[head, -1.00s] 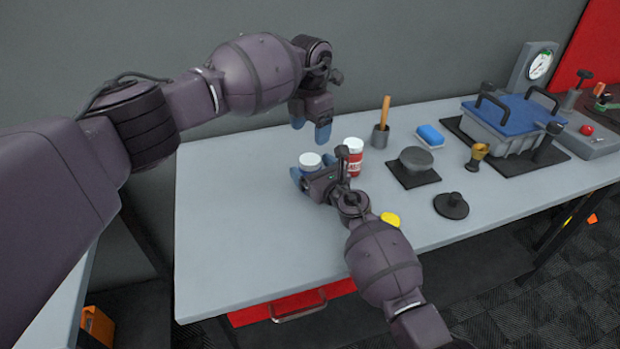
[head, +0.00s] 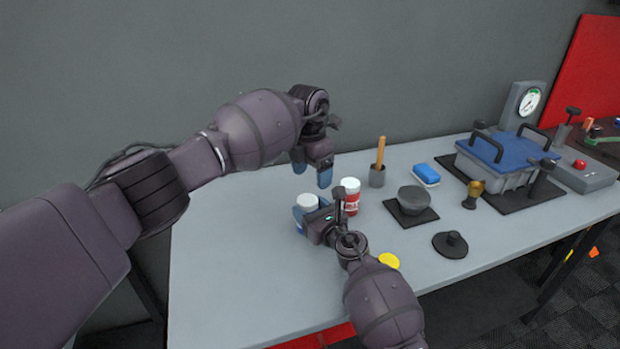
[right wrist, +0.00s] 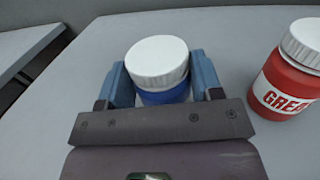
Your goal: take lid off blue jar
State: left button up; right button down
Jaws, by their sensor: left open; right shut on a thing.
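The blue jar (right wrist: 165,96) with its white lid (right wrist: 157,61) stands upright on the table. My right gripper (right wrist: 162,85) is shut on the blue jar, with one blue finger on each side of its body below the lid. In the head view the white lid (head: 307,201) shows above my right gripper (head: 312,217), which hides much of the jar. The lid sits on the jar. My left gripper (head: 312,172) is open and empty, above and behind the jar, with its fingers pointing down.
A red grease jar (head: 351,198) with a white lid stands close to the right of the blue jar. Farther right are a pot with a wooden handle (head: 377,176), a grey bowl on a black mat (head: 413,200) and a black knobbed disc (head: 450,244). The table's left part is clear.

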aim_at(307, 199)
pick_arm(q)
jog(key=shift+w+a+r+y, duration=0.2)
jog(key=shift+w+a+y, duration=0.1)
jog(key=shift+a, duration=0.1)
jog(key=shift+a+f, duration=0.1)
jog(key=shift+f, duration=0.2)
jog(key=shift+s+f, duration=0.1)
jog(key=shift+f, duration=3.55)
jog(key=shift+c, duration=0.4)
jog(key=c, duration=0.9)
jog(key=o, duration=1)
jog(key=shift+o, duration=0.2)
jog(key=shift+r, duration=0.1)
jog(key=shift+r, duration=3.85)
jog(key=shift+c, duration=0.3)
jog(key=shift+f, duration=3.95)
